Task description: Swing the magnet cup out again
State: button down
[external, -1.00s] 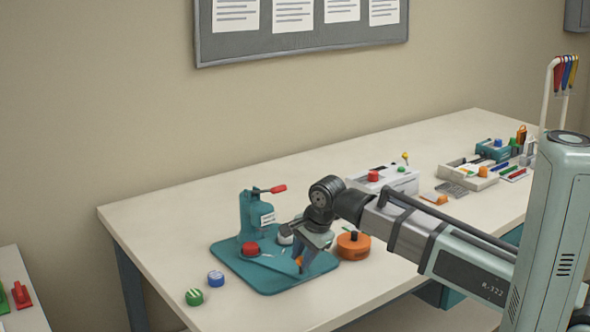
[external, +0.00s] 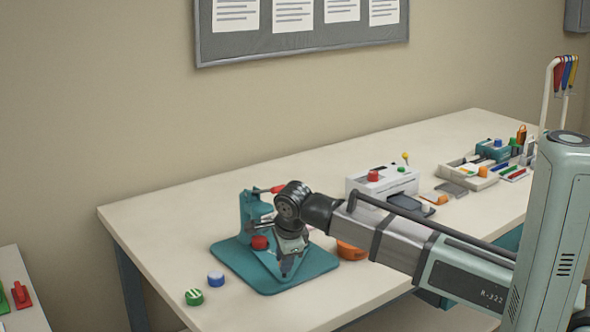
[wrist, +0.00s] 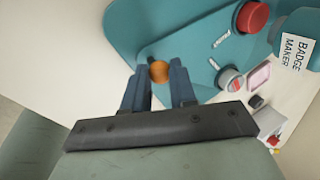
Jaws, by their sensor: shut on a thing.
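The teal badge maker press (external: 247,212) stands on its teal base (external: 322,264), with a red-tipped lever on top. My gripper (external: 286,270) is low over the front of the base. In the wrist view my gripper (wrist: 160,68) is shut on the orange knob (wrist: 158,72) of the teal swing plate (wrist: 190,50). A red cup (wrist: 252,16) sits by the press column, and the red cup (external: 260,243) also shows in the external view. A smaller grey cup (wrist: 230,80) with some red lies to the right of the knob. Its small label is unreadable.
A green-and-white round piece (external: 194,297) and a blue one (external: 216,279) lie left of the base. An orange round thing (external: 351,251) is partly behind my arm. A white machine (external: 385,182) and trays stand farther right.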

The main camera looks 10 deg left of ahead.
jog(key=shift+s+a+m, duration=0.1)
jog(key=shift+a+m, duration=0.6)
jog(key=shift+a+h, duration=0.15)
jog(key=shift+h, duration=0.15)
jog(key=c, duration=0.9)
grip_release()
jog(key=shift+r, duration=0.1)
jog(key=v, duration=1.3)
jog(key=shift+s+r, duration=0.25)
